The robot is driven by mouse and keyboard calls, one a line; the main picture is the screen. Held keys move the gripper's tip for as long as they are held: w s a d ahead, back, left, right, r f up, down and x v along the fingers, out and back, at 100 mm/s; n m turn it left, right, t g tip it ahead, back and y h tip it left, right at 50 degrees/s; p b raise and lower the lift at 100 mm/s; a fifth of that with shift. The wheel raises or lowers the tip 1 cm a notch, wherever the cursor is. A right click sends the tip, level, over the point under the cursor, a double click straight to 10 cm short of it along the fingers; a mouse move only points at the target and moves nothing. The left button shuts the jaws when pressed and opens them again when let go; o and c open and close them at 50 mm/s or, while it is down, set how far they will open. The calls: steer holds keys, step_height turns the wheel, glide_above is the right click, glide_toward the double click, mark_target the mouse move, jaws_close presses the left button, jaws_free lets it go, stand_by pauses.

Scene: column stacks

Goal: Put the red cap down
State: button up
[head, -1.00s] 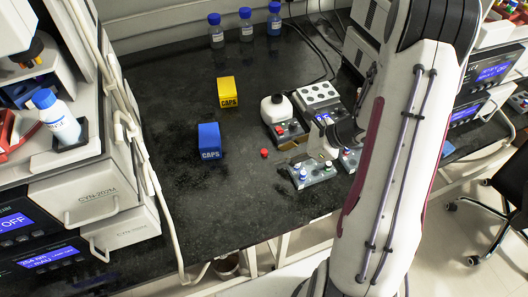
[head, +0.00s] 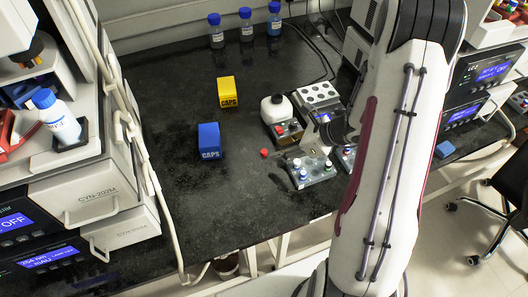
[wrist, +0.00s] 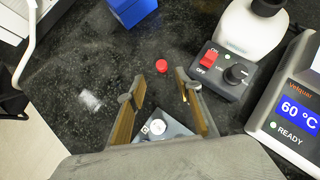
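The small red cap (head: 264,153) lies on the black bench, right of the blue CAPS box (head: 209,141) and below the yellow CAPS box (head: 227,92). In the wrist view the red cap (wrist: 161,66) is just beyond my fingertips, apart from both. My gripper (wrist: 157,90) is open, with nothing between its two tan fingers. In the head view the fingers are small and partly hidden by my arm. A small rack with coloured caps (head: 316,173) stands beside the gripper, and its white-capped vial (wrist: 158,127) shows below the fingers in the wrist view.
Blue-capped bottles (head: 245,26) line the back.

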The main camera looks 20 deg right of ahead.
mark_target(265, 151)
steer(key=shift+w+a+f, duration=0.1)
steer(key=shift+w+f, duration=0.05)
steer(key=shift+f, duration=0.1)
steer(key=shift+x, duration=2.55)
steer(key=shift+w, duration=0.15)
steer(key=c, duration=0.8)
